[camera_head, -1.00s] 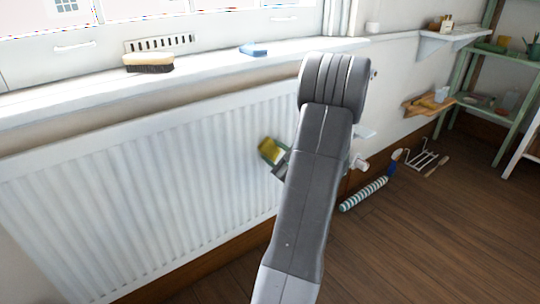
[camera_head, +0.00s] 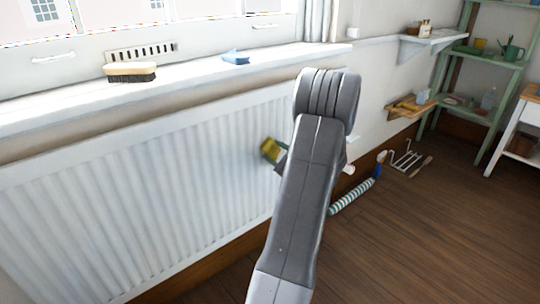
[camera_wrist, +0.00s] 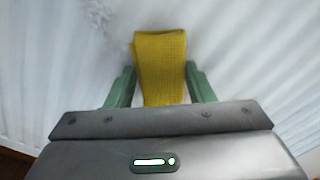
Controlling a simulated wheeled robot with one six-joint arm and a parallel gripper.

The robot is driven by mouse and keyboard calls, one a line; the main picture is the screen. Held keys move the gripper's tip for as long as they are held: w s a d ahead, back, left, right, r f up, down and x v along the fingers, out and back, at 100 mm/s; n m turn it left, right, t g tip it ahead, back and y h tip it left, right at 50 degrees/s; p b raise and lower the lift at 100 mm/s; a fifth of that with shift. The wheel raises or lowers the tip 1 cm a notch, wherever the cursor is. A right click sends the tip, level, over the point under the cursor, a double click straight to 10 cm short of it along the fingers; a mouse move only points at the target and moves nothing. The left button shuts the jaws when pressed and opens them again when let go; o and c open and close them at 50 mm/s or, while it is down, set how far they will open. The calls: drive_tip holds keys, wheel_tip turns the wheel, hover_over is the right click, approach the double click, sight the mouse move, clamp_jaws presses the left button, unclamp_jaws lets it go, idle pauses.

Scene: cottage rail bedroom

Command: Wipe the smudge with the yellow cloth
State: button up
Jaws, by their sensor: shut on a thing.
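The yellow cloth (camera_wrist: 160,62) is folded and held between the green fingers of my gripper (camera_wrist: 160,82), which is shut on it. In the head view the cloth (camera_head: 269,148) shows at the white ribbed radiator (camera_head: 130,185), left of my arm, which hides part of the gripper. I cannot tell whether the cloth touches the radiator. A faint grey mottled patch (camera_wrist: 98,14), perhaps the smudge, shows on the white surface at the upper left of the wrist view, apart from the cloth. I cannot make out the smudge clearly in the head view.
A brush (camera_head: 130,72) and a blue item (camera_head: 235,57) lie on the windowsill (camera_head: 190,82) above the radiator. A striped roll (camera_head: 352,197) and a wire rack (camera_head: 404,160) are on the floor at right, near a green shelf (camera_head: 452,95). The wooden floor in front is clear.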

sight(243, 159)
drive_tip(key=shift+w+d, duration=0.2)
drive_tip(key=shift+s+a, duration=0.8)
drive_tip(key=shift+a, duration=0.2)
drive_tip(key=shift+s+a, duration=0.75)
drive_tip(key=shift+a, duration=0.25)
drive_tip(key=shift+s+a, duration=0.8)
drive_tip(key=shift+a, duration=0.2)
drive_tip(key=shift+s+a, duration=0.5)
drive_tip(key=shift+a, duration=0.3)
drive_tip(key=shift+s+a, duration=0.5)
drive_tip(key=shift+a, duration=0.25)
drive_tip(key=shift+v, duration=2.95)
drive_tip(key=shift+v, duration=1.55)
